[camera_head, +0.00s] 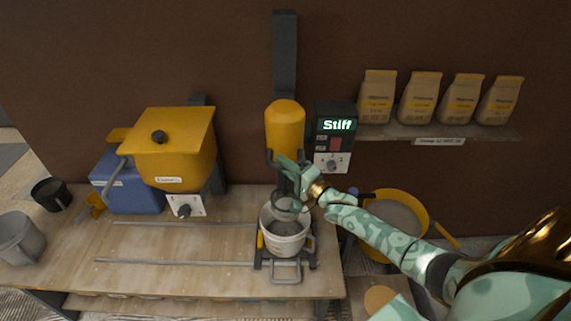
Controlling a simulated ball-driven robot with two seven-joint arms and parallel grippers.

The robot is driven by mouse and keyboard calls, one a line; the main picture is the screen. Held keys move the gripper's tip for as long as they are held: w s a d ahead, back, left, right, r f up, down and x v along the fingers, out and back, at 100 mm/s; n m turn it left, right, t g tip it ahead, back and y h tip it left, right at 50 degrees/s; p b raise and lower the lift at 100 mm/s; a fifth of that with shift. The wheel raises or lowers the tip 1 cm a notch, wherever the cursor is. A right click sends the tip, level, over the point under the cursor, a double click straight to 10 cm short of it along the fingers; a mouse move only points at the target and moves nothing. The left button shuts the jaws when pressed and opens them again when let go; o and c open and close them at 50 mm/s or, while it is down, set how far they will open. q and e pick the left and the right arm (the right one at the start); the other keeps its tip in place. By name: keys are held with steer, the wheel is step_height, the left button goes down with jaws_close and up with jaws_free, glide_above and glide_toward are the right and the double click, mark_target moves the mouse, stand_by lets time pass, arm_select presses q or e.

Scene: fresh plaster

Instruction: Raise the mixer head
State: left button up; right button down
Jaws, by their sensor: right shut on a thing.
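The yellow mixer head (285,127) hangs on a dark vertical column (285,50) above the bench. Below it a whitish bucket (285,238) stands in a dark holder, and the mixing paddle (287,205) shows at the bucket's mouth. A grey handle runs around the lower part of the head. My right gripper (287,166) is at this handle, just under the head, and is shut on it; the fingers partly hide the handle. A control box (335,135) right of the head shows "Stiff" in green. My left gripper is out of view.
A yellow hopper (172,150) and blue box (122,183) stand left on the bench (185,240). Dark (50,193) and grey buckets (18,238) are far left. A yellow tub (400,212) is behind my right forearm. Several bags (420,98) stand on a shelf.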

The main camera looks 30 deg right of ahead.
steer(key=shift+w+r, duration=0.1)
steer(key=shift+r, duration=0.25)
steer(key=c, duration=1.3)
jaws_free()
steer(key=shift+f, duration=0.1)
steer(key=shift+s+d+f, duration=0.1)
steer(key=shift+s, duration=0.25)
steer(key=b+v, duration=0.1)
steer(key=v, duration=1.4)
steer(key=shift+s, duration=0.35)
steer(key=shift+d+f, duration=0.15)
